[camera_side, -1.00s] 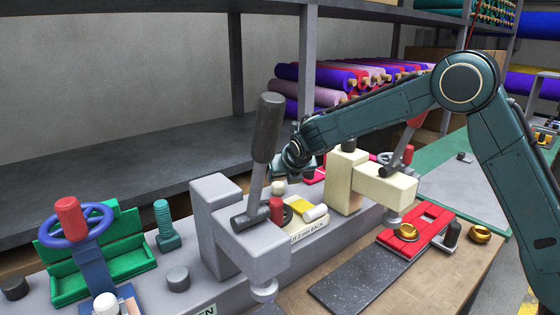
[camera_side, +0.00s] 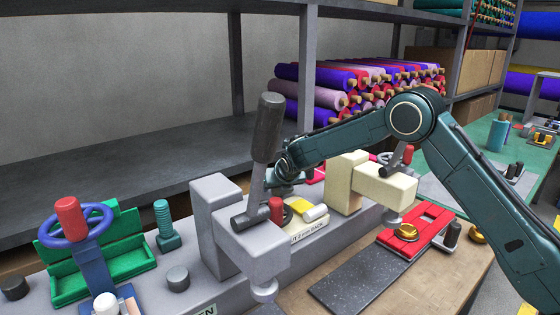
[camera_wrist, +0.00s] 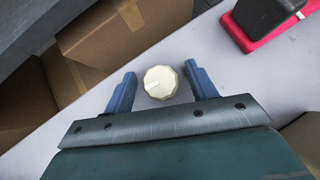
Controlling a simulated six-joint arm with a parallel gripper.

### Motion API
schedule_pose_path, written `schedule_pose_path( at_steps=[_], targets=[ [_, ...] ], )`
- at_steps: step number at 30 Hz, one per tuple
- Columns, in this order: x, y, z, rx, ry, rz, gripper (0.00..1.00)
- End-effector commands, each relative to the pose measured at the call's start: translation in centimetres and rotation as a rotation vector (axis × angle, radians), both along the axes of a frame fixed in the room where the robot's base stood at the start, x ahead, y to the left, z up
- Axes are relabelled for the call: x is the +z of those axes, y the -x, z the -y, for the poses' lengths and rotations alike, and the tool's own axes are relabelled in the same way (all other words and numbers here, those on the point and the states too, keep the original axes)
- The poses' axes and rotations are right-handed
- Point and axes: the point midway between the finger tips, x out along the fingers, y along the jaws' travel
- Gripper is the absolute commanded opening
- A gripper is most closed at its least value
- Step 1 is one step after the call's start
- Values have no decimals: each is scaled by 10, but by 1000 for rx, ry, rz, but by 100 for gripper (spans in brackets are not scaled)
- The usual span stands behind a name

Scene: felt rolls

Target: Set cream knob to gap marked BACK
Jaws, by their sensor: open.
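The cream knob (camera_wrist: 161,82) shows in the wrist view on a pale grey surface, round with a ridged rim and a light mark on its face. My gripper (camera_wrist: 161,88) is open, with a blue finger on each side of the knob and a gap on both sides. In the side view my gripper (camera_side: 284,174) is behind the grey clamp's lever, and the knob is hidden there.
The grey clamp (camera_side: 215,225) with its tall dark lever (camera_side: 268,128) stands close in front of my gripper. A cream clamp (camera_side: 372,186) stands to the right. A yellow-and-white piece (camera_side: 312,211) lies between them. Cardboard boxes (camera_wrist: 125,32) are behind the knob in the wrist view.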

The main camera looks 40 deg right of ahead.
Motion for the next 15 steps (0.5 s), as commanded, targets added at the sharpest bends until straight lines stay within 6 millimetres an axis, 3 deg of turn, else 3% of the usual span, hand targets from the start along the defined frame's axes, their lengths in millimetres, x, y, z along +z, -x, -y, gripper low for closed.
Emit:
schedule_pose_path(
  at_steps=[6,12,15],
  targets=[
    [0,0,0,0,0,0,55],
    [0,0,0,0,0,0,16],
    [0,0,0,0,0,0,12]
  ],
)
